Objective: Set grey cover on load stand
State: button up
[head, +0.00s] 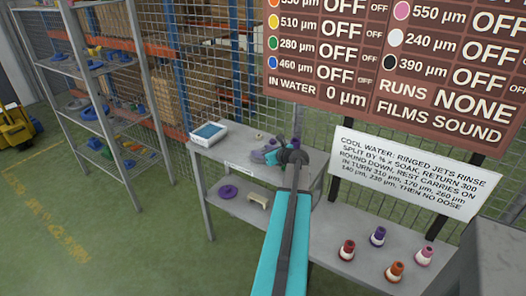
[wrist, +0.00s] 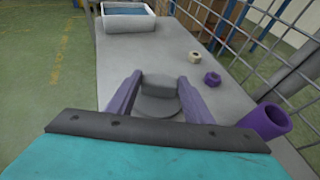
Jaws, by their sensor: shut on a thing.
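My gripper (wrist: 157,92) has purple fingers and is shut on a grey rounded piece (wrist: 160,86), which looks like the grey cover. A wider grey round shape shows just below it; I cannot tell if that is part of the cover or a separate thing under it. In the head view my gripper (head: 267,153) is over the top of a grey bench (head: 311,160), and my arm partly hides the spot. I cannot tell which thing is the load stand, nor whether the cover touches the bench.
A white tray of blue liquid (head: 208,132) stands at the bench's left end. A beige nut (wrist: 195,57), a purple nut (wrist: 212,78) and a purple cylinder (wrist: 268,121) lie right of the gripper. Wire mesh runs behind.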

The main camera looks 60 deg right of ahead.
dwell(0.3)
jog(key=o, duration=1.4)
jog(key=shift+f, duration=0.1)
jog(key=shift+r, duration=0.2)
jog(key=shift+b+v, duration=0.8)
jog(key=shift+v, duration=5.2)
